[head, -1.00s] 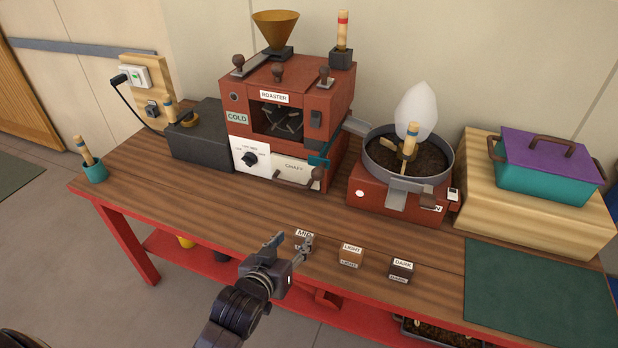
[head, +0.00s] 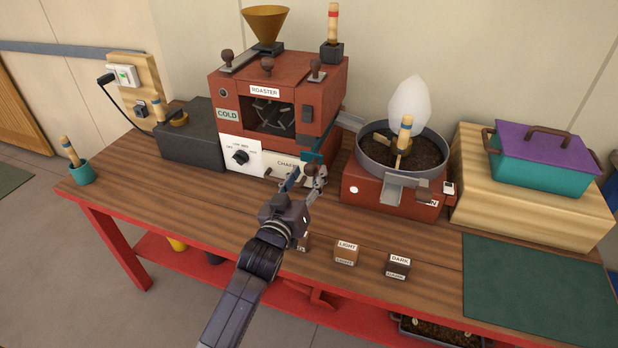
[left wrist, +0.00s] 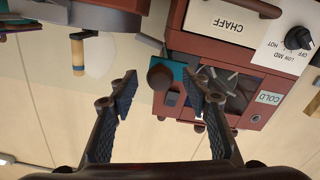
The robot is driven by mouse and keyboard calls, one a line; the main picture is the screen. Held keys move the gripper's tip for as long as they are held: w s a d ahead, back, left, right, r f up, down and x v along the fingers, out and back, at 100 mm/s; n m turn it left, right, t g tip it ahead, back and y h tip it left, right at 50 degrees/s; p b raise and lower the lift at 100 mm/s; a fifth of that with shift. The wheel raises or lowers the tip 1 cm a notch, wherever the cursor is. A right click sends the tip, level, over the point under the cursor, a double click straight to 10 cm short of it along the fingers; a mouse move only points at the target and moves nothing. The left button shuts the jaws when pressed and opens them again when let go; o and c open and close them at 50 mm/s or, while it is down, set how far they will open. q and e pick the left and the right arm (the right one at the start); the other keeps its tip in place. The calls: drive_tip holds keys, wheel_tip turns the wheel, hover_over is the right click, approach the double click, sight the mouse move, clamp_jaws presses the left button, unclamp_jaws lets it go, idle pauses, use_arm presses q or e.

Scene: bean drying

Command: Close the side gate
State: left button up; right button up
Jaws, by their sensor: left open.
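The red roaster (head: 225,95) stands at the back middle of the table. A teal plate, which looks like the side gate (head: 311,158), is at its lower right front, partly hidden behind my gripper. In the left wrist view, which is upside down, the teal plate (left wrist: 179,70) shows behind a round dark brown knob (left wrist: 160,77). My left gripper (head: 304,180) is open, pointing at this corner. In the wrist view the knob appears between its spread fingertips (left wrist: 160,88); I cannot tell whether they touch it. My right gripper is not in view.
The white chaff drawer (head: 286,165) is just left of my fingers. The cooling pan (head: 440,158) stands to the right, with a metal chute (head: 350,121) between it and the roaster. Small label blocks, including light (head: 346,254) and dark (head: 398,266), stand near the front edge.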

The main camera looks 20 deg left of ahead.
use_arm(q)
drive_tip(key=shift+w, duration=0.7)
clamp_jaws()
